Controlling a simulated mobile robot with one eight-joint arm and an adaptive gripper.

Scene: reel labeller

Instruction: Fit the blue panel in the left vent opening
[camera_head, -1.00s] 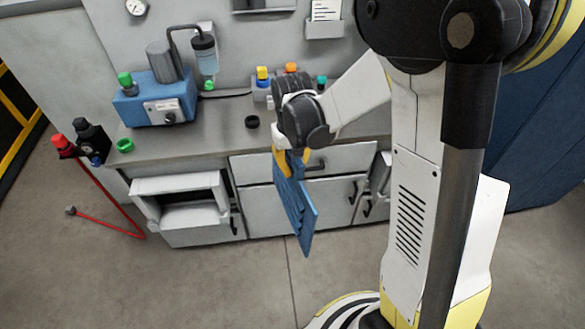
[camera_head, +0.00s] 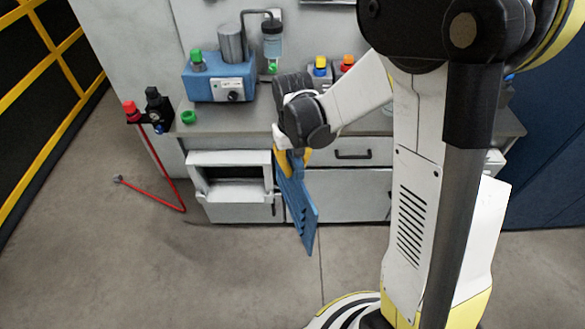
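The blue panel (camera_head: 297,203) hangs below my gripper (camera_head: 291,157), tilted, with slots along its lower edge. My gripper's yellow fingers are shut on its upper end. The left vent opening (camera_head: 236,190) is a dark recess in a white frame on the front of the grey cabinet, to the left of the panel. The panel is apart from the opening, in front of the cabinet. The fingertips are partly hidden by the wrist and panel.
The cabinet's worktop (camera_head: 225,119) carries a blue pump unit (camera_head: 217,84) and a green ring (camera_head: 188,117). A red hose (camera_head: 160,170) runs to the floor at the left. Drawers with dark handles (camera_head: 353,155) lie behind the panel. Floor in front is clear.

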